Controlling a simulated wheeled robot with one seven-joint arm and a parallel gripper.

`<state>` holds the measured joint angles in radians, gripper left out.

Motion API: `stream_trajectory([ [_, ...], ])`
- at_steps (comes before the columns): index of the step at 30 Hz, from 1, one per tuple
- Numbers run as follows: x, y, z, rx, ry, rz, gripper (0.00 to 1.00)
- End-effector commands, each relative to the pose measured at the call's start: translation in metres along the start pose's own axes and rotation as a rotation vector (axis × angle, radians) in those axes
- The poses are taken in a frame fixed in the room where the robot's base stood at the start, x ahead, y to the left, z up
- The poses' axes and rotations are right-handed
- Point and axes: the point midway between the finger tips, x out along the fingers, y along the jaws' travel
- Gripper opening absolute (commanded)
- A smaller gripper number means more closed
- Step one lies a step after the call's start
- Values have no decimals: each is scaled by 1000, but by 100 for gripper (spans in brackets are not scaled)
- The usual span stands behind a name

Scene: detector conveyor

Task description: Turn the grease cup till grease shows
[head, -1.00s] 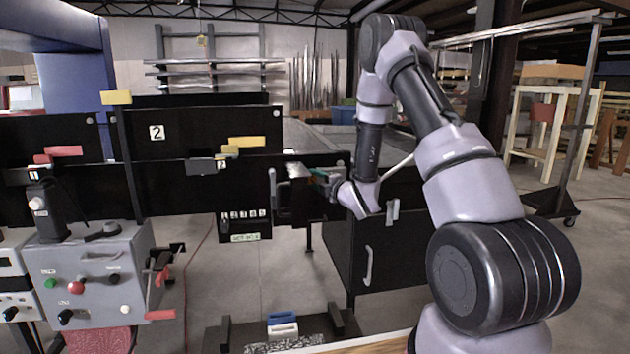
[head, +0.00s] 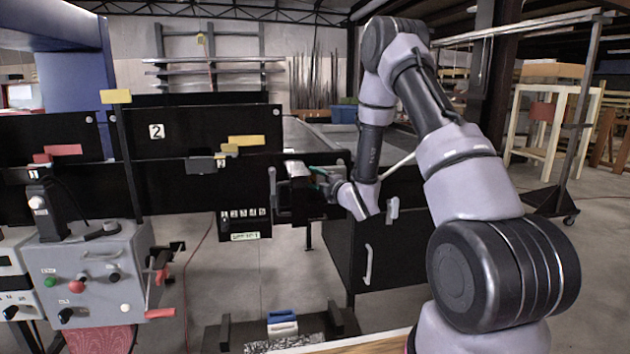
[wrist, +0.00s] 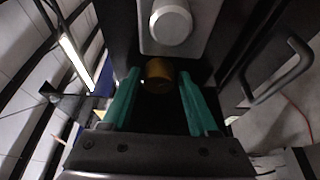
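The grease cup (wrist: 159,75), a small brass-coloured round piece, sits under a grey block with a round pale knob (wrist: 170,25) in the wrist view. My gripper (wrist: 158,80) has two green fingers, spread apart, with their tips on either side of the cup. A narrow dark gap shows on each side, so the fingers look clear of it. No grease can be made out. In the head view my gripper (head: 317,173) is at the right part of the black conveyor frame, and the cup is too small or hidden to see there.
A black cabinet with a pale handle (head: 368,264) stands below and right of my gripper. A grey control box (head: 85,265) with buttons and red levers is at the left. A numbered black plate (head: 243,214) hangs left of my gripper. Open floor lies between.

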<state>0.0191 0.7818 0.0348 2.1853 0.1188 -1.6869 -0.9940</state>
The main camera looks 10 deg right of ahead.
Motion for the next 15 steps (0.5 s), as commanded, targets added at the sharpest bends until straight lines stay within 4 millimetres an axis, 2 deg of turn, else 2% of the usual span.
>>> stream_trajectory([
  [5,-9,0,1,-1,-1,1,60],
  [15,-75,0,1,1,-2,-2,60],
])
